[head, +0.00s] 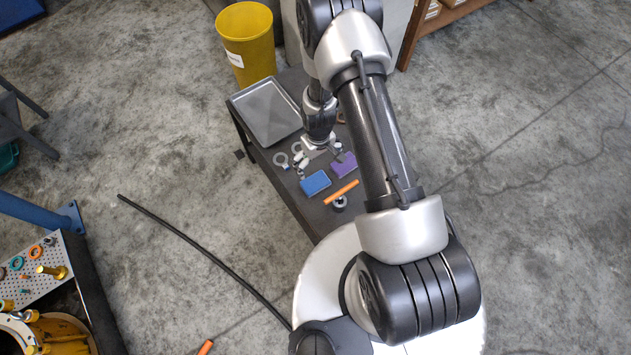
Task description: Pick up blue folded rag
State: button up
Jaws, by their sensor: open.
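The blue folded rag (315,183) lies flat on the dark bench top, near its left edge, in the head view. My gripper (320,159) points down over the bench, just behind the blue rag in the picture. Its fingers look spread and nothing shows between them. The gripper appears apart from the blue rag, but its height above the bench is hard to tell. A purple folded rag (344,166) lies to the right of the blue one, close to the right finger.
An orange rod (341,192) and a small dark round part (340,204) lie in front of the rags. Metal rings (281,159) lie to the left. An empty grey tray (268,112) is at the back, with a yellow bin (247,50) behind. My arm hides the bench's right side.

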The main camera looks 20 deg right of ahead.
jog(key=b, duration=0.3)
send_over(316, 182)
jog(key=f, duration=1.1)
jog(key=shift+s+d+f, duration=0.15)
jog(key=shift+s, duration=0.2)
jog(key=f, duration=0.1)
jog(key=f+b, duration=0.1)
jog(key=f, duration=0.1)
jog(key=f+b, duration=0.1)
jog(key=f, duration=0.1)
jog(key=shift+w+a+f, duration=0.1)
jog(key=shift+w+a, duration=0.1)
jog(key=shift+w, duration=0.15)
jog(key=shift+c, duration=0.6)
jog(key=c, duration=0.7)
jog(key=shift+r, duration=0.2)
notch_tip(316, 182, up, 20)
jog(key=p, duration=0.5)
jog(key=shift+f, duration=0.1)
